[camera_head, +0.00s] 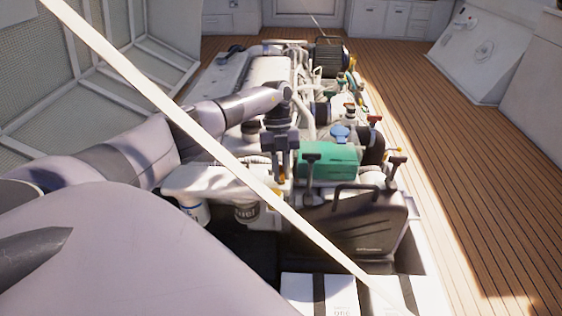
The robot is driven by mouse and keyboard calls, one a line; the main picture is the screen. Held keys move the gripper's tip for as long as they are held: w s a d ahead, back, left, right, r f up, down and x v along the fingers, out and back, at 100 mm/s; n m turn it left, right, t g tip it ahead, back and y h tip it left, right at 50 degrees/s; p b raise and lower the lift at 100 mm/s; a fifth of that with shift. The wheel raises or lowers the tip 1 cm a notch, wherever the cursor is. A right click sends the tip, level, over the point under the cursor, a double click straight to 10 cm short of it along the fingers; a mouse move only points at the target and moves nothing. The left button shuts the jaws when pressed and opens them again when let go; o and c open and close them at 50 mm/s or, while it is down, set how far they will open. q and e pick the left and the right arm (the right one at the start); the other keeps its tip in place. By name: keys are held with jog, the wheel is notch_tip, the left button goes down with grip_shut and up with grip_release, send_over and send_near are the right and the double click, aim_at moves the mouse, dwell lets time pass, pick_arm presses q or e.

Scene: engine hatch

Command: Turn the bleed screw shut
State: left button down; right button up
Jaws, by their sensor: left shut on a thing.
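My left arm reaches in from the left over the engine (268,72). Its dark gripper (281,168) points down just above the right end of the pale fuel filter housing (205,180). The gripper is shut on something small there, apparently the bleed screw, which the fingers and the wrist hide. I cannot tell how far the screw is turned. Two filter canisters hang under the housing, a white one (194,212) and one marked fuel (245,212). My right gripper is not in view.
A black case with a handle (350,222) is in front. A pale strut (205,128) crosses the view diagonally. Wooden deck (440,130) lies clear at right.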

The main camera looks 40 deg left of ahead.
pick_arm(q)
jog(key=shift+m+g+y+b, duration=0.3)
jog(key=shift+m+y+b, duration=0.15)
jog(key=shift+m, duration=0.65)
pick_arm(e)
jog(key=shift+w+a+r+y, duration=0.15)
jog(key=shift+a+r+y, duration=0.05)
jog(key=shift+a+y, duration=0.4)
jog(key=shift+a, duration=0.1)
pick_arm(q)
jog(key=c, duration=1.1)
grip_release()
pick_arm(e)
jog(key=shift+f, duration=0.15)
pick_arm(q)
jog(key=shift+r, duration=0.1)
